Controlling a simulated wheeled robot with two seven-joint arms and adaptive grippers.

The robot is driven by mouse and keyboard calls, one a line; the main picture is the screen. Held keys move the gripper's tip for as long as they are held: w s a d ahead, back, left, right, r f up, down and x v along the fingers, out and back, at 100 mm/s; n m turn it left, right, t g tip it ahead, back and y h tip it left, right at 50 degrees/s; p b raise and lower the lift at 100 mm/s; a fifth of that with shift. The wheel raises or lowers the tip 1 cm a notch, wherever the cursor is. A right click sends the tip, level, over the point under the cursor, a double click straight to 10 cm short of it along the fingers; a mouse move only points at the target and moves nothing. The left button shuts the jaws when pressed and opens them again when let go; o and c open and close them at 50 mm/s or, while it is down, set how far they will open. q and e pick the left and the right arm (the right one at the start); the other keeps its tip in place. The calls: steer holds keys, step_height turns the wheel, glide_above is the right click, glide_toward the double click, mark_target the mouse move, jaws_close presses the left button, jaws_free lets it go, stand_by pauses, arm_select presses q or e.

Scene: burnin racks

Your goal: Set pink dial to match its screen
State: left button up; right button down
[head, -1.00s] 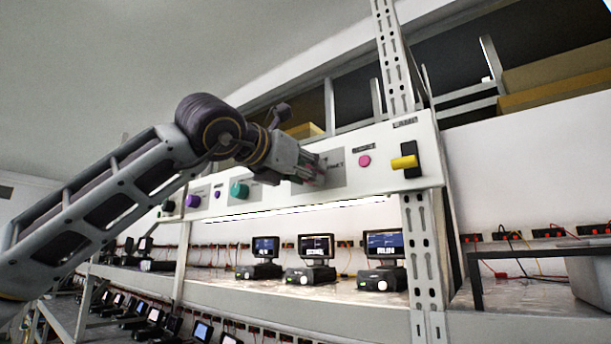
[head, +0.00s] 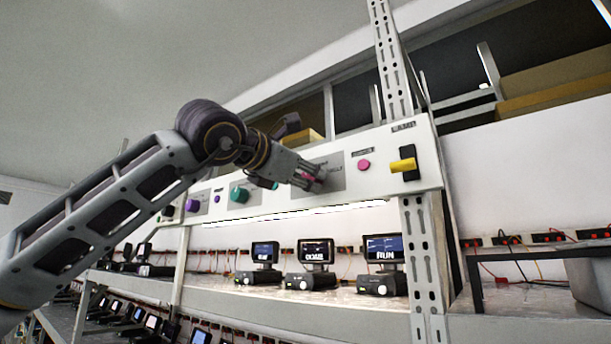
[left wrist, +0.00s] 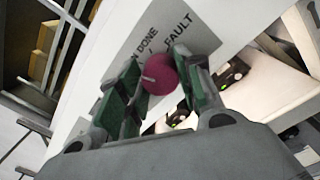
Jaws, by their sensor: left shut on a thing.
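The pink dial (left wrist: 160,76) sits on a grey label plate (head: 346,172) on the white control panel (head: 376,140). My left gripper (head: 318,180) is shut on it; in the left wrist view the green-padded fingers (left wrist: 158,85) stand on both sides of the dial. A white pointer mark shows on the dial. Words such as "DONE" and "FAULT" are printed around it, partly hidden by the fingers. Under the panel stand several small screens: the right one (head: 384,248) reads "RUN", the middle one (head: 316,251) and left one (head: 265,252) are hard to read. My right gripper is not in view.
The panel also carries a teal dial (head: 239,195), a purple dial (head: 192,205), a pink button (head: 364,165) and a yellow lever (head: 402,165) marked "LAMP". A perforated rack post (head: 424,262) stands at the right.

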arm_select(q)
steer(key=o, duration=1)
steer(key=shift+s, duration=0.1)
steer(key=shift+v, duration=5.95)
